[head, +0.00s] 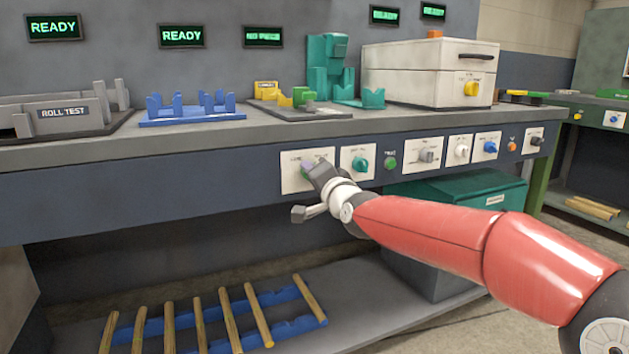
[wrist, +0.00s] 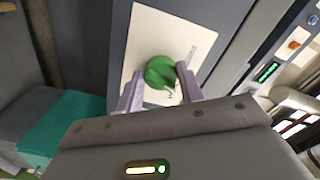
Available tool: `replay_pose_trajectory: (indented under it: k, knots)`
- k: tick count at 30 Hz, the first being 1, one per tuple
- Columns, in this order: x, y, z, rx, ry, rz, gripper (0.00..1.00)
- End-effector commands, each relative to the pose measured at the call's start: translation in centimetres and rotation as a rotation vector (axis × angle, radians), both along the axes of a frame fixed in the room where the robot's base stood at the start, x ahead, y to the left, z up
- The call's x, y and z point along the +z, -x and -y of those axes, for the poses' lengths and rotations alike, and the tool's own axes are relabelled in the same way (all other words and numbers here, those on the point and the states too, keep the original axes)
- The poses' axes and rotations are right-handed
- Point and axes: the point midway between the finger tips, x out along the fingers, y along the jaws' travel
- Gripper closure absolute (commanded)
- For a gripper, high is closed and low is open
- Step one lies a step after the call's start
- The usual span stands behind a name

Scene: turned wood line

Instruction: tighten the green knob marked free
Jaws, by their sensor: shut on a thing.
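A green knob (wrist: 161,70) sits on a white plate (wrist: 146,32) in the wrist view. My gripper (wrist: 160,88) has one pale finger on each side of the knob and is shut on it. In the head view my gripper (head: 309,170) reaches the leftmost white plate (head: 290,183) on the bench's front panel, and it hides most of the knob there. The marking on this plate is too small to read. A teal knob (head: 360,163) sits on the plate just to the right, apart from my gripper.
More controls run right along the panel, including a grey knob (head: 426,156), a white knob (head: 461,151) and a blue knob (head: 490,147). A teal bin (head: 455,200) stands below. A low shelf (head: 375,309) holds wooden rods. Fixtures stand on the bench top.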

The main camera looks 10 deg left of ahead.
Motion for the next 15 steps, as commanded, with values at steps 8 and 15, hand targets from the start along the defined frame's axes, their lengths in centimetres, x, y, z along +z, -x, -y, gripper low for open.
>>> replay_pose_trajectory:
  k: [8,15]
  knots:
    - [-0.22,-0.01,0.01,0.0,-0.191,-0.13,0.86]
    - [-0.11,0.01,-0.03,0.0,-0.299,-0.204,0.86]
